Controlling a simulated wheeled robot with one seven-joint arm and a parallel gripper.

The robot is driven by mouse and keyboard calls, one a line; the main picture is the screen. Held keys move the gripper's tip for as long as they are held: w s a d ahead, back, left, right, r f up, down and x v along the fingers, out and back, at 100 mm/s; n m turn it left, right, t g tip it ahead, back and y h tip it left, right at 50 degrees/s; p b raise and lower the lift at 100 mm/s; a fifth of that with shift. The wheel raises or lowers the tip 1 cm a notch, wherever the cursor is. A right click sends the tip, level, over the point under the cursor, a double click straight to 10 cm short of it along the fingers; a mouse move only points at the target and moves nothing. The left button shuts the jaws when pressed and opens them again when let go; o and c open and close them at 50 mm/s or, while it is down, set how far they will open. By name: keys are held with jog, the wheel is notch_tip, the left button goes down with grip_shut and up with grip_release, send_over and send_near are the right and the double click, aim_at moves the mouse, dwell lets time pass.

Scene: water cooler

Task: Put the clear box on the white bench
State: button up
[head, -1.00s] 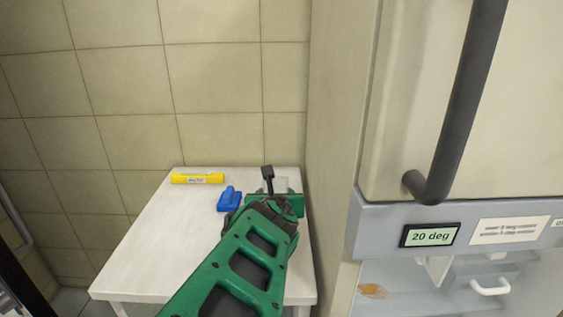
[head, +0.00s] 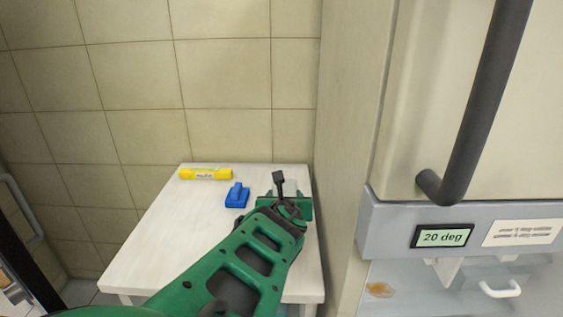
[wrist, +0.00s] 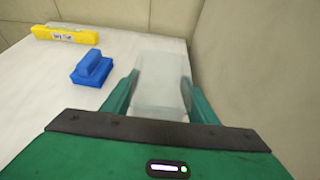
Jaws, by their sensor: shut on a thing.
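The clear box (wrist: 161,84) is between the two green fingers in the wrist view. My gripper (wrist: 161,98) is shut on it. In the head view my gripper (head: 285,198) is over the right part of the white bench (head: 170,240), close to its right edge, and the box is mostly hidden behind it. I cannot tell whether the box touches the bench top. The bench also shows in the wrist view (wrist: 40,110).
A blue object with a raised handle (head: 237,195) and a yellow bar (head: 206,174) lie on the bench to the left of my gripper. A tiled wall is behind. A tall cabinet with a dark handle (head: 480,110) and a "20 deg" display (head: 442,237) stands at right. The bench's left part is clear.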

jog(key=shift+f, duration=2)
jog(key=shift+f, duration=0.45)
jog(key=o, duration=1.2)
jog(key=shift+s, duration=0.15)
